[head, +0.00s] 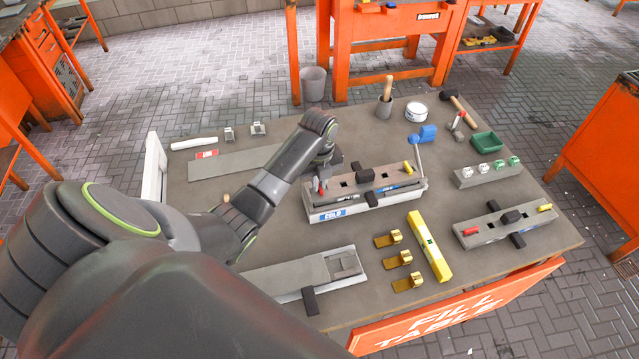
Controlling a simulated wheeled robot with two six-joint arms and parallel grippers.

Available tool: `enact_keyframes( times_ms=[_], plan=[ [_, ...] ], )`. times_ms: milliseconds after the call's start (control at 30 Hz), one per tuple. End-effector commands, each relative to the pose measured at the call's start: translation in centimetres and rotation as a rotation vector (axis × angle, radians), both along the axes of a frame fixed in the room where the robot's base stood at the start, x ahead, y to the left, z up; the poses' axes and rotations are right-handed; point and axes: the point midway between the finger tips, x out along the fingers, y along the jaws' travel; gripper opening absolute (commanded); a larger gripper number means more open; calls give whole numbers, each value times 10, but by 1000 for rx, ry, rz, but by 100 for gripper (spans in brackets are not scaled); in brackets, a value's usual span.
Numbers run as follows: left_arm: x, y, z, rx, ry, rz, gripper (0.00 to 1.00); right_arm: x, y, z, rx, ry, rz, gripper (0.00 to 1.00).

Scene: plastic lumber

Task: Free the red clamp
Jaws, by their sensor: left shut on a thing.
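My left gripper (319,182) reaches down to the left end of the middle mould (345,206), a long grey box with a white-and-blue label on its front. It is shut on a small red clamp (316,185) there, of which only a little red shows between the dark fingers. A yellow clamp (407,167) sits at the right end of the same mould, and dark blocks lie across its top. A second mould (500,228) at the right has its own red clamp (471,231) and yellow clamp (545,208). My right gripper is not in view.
A yellow level (429,246) and brass brackets (398,259) lie in front. A grey open mould (300,275) is at the front left.

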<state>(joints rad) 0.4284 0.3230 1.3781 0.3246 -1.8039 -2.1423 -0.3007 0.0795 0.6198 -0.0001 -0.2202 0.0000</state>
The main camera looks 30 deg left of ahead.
Motion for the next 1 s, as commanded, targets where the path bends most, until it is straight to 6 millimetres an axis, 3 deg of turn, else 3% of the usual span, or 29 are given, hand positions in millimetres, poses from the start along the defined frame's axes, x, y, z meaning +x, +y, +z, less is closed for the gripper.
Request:
enact_keyframes(
  times_ms=[600,1000],
  plan=[
    [0,0,2,1,0,296,0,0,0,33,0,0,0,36],
    [0,0,0,2,0,330,0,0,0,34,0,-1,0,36]
  ],
)
